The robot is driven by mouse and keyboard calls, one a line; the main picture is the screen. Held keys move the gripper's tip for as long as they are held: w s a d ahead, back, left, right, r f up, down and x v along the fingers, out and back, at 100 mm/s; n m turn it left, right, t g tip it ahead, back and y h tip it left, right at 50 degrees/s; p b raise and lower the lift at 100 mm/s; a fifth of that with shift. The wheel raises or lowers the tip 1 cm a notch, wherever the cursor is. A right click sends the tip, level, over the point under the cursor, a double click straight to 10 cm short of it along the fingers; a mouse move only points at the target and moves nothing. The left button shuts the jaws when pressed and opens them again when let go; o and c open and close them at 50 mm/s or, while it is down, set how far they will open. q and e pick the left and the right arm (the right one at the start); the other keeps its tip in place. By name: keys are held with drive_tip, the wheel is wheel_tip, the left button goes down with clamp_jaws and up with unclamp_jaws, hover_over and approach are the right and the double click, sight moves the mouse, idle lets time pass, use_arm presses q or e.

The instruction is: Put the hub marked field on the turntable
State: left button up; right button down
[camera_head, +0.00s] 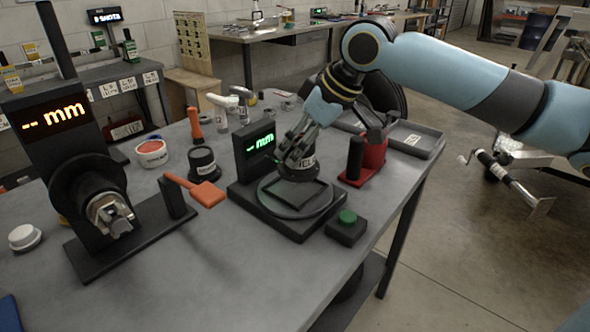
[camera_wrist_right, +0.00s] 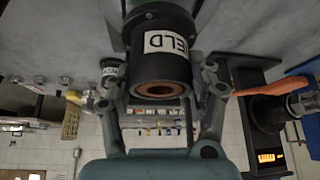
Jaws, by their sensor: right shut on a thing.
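The turntable (camera_head: 325,205) is a dark round plate on a black base with a green "-- mm" display (camera_head: 259,142). My right gripper (camera_head: 302,155) is over it, shut on a dark cylindrical hub (camera_head: 299,174). The hub's white label is partly hidden and reads "ELD" in the right wrist view (camera_wrist_right: 166,43), where a copper-coloured bore shows at its near end. The hub is at or just above the plate; I cannot tell whether they touch. Another dark labelled hub (camera_head: 203,164) stands on the table to the left. My left gripper is not in view.
A green button box (camera_head: 346,228) sits in front of the turntable, and a red block with a black handle (camera_head: 365,160) to its right. An orange paddle (camera_head: 200,190) and a spindle stand (camera_head: 85,150) are left. A grey tray (camera_head: 412,140) lies behind right.

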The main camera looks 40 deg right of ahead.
drive_tip(key=shift+w+a+f, duration=0.2)
drive_tip(key=shift+w+a, duration=0.05)
drive_tip(key=shift+w, duration=0.15)
drive_tip(key=shift+f, duration=2)
drive_tip(key=shift+c, duration=2.2)
unclamp_jaws()
drive_tip(key=shift+s+f, duration=0.1)
drive_tip(key=shift+f, duration=0.05)
drive_tip(key=p+v, duration=0.4)
drive_tip(key=v, duration=0.8)
drive_tip(key=shift+d, duration=0.1)
